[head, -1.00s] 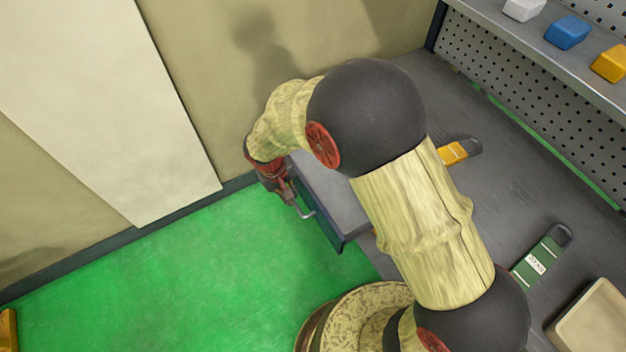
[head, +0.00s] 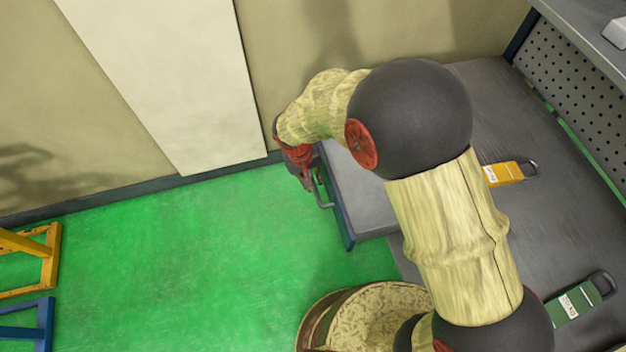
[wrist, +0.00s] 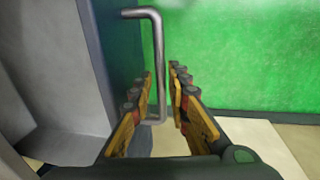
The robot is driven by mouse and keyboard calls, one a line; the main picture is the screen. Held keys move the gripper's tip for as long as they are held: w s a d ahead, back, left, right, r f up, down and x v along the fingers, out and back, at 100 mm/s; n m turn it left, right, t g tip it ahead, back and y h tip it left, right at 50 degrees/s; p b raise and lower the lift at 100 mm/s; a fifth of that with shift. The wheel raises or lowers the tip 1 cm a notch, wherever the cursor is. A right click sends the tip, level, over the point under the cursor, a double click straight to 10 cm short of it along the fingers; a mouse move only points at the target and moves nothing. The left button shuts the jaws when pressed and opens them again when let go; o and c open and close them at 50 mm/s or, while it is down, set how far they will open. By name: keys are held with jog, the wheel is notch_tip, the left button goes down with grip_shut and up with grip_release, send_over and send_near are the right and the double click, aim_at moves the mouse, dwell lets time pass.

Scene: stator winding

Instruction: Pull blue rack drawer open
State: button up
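The blue rack drawer front (head: 342,216) is a dark blue panel on the grey unit under my arm, with a bent grey metal handle (head: 324,196). My gripper (head: 308,183) is at the handle, seen from above and partly hidden by my wrist. In the wrist view, the handle (wrist: 157,60) runs upright between the two yellow-and-black fingers of my gripper (wrist: 160,76). The fingers stand apart with a gap around the handle, and its lower end lies between them. The blue panel (wrist: 120,45) is left of the handle.
The green floor (head: 190,250) in front of the drawer is clear. A yellow stand (head: 45,260) and a blue stand (head: 40,325) are at the left edge. Yellow (head: 505,173) and green (head: 575,303) tagged items lie on the grey worktop (head: 480,95) at the right.

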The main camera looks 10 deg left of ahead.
jog(key=shift+o, duration=1.2)
notch_tip(320, 180, up, 12)
jog(key=a, duration=0.2)
jog(key=shift+s+f, duration=0.15)
jog(key=shift+s, duration=0.3)
